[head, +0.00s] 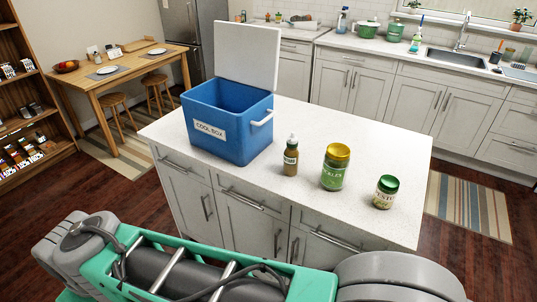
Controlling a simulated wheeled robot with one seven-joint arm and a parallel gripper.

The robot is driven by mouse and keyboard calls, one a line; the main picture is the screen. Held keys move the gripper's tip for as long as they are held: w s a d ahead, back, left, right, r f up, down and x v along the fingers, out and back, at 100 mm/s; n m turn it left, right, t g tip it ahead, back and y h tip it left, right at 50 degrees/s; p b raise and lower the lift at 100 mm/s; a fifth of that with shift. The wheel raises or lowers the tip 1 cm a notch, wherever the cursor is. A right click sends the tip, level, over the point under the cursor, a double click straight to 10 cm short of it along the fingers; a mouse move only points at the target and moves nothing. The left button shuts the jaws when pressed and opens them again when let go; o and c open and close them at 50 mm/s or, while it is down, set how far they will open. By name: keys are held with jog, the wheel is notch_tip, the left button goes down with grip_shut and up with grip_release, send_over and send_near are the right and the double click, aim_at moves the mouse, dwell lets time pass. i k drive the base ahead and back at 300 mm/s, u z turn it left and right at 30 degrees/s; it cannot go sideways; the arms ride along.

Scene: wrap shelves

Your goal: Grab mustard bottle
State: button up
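A small squeeze bottle (290,157) with a pale pointed cap stands upright on the white island counter (350,220), just right of a blue cool box. It is brownish with a label too small to read, and it looks like the mustard bottle. It stands apart from the box and the jars. My gripper is not in view. Only teal and grey parts of my own body show along the bottom edge.
The open blue cool box (220,135) has its white lid (247,55) raised. A yellow-lidded jar (335,167) and a green-lidded jar (385,192) stand right of the bottle. A wooden table (125,72) and shelves (35,125) are at left.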

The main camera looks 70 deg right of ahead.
aim_at(291, 153)
jog(key=i, duration=1.3)
jog(key=z, duration=2.75)
jog(key=i, duration=0.5)
